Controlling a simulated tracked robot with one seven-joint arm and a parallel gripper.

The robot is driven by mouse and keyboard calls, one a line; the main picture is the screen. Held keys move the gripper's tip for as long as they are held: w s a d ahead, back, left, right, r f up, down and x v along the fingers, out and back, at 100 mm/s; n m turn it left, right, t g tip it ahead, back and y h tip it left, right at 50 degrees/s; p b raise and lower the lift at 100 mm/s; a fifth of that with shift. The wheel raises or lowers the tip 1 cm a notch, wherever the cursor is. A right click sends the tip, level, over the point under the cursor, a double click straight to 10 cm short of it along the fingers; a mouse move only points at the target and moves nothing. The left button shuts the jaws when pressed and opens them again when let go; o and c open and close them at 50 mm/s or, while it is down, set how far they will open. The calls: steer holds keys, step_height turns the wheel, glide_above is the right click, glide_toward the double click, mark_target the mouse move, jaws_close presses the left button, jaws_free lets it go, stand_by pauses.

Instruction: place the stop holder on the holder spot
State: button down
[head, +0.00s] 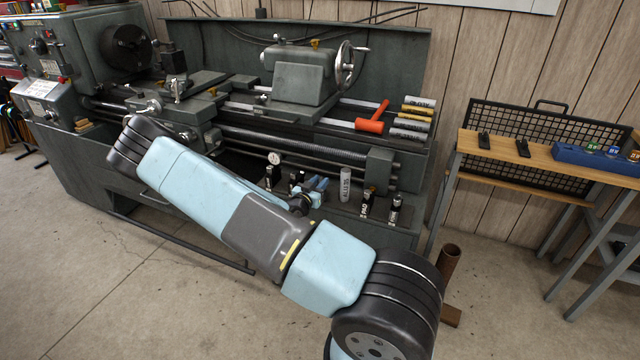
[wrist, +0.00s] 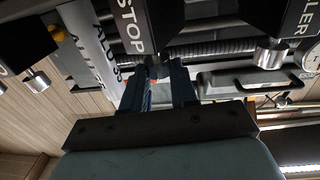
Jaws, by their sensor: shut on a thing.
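The stop holder (wrist: 131,28) is a dark block with white "STOP" lettering, at the top middle of the wrist view. My gripper (wrist: 158,82) is shut on it, with its dark fingers at the block's lower end in the picture. In the head view my gripper (head: 313,191) is over the front ledge of the lathe, among small dark holders. It and my arm hide part of that ledge, and the stop holder cannot be made out clearly there. I cannot pick out the holder spot in either view.
A dial gauge (head: 274,158) is to the left. A roller holder (wrist: 284,25) shows in the wrist view. A wooden bench (head: 560,158) stands at right.

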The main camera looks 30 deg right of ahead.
steer(key=c, duration=0.9)
jaws_free()
steer(key=v, duration=1.2)
steer(key=w+a+r+g+y, duration=0.2)
steer(key=w+a+g+y, duration=0.1)
steer(key=a+y, duration=0.35)
steer(key=s+a+r+n+y, duration=0.25)
steer(key=a+r+y, duration=0.2)
steer(key=r, duration=0.55)
steer(key=s+a+r+n+y, duration=0.1)
steer(key=s+a+r+y, duration=0.3)
steer(key=r, duration=0.7)
steer(key=s+d+r+n, duration=0.1)
steer(key=s+r+n, duration=0.1)
steer(key=s+r, duration=0.3)
steer(key=s+d+r+n+g, duration=0.1)
steer(key=s+d+r+n, duration=0.1)
steer(key=s+r, duration=0.4)
steer(key=s+d+r+n, duration=0.2)
steer(key=s+r, duration=0.4)
steer(key=s, duration=0.7)
steer(key=shift+s+n, duration=0.25)
steer(key=shift+n, duration=0.5)
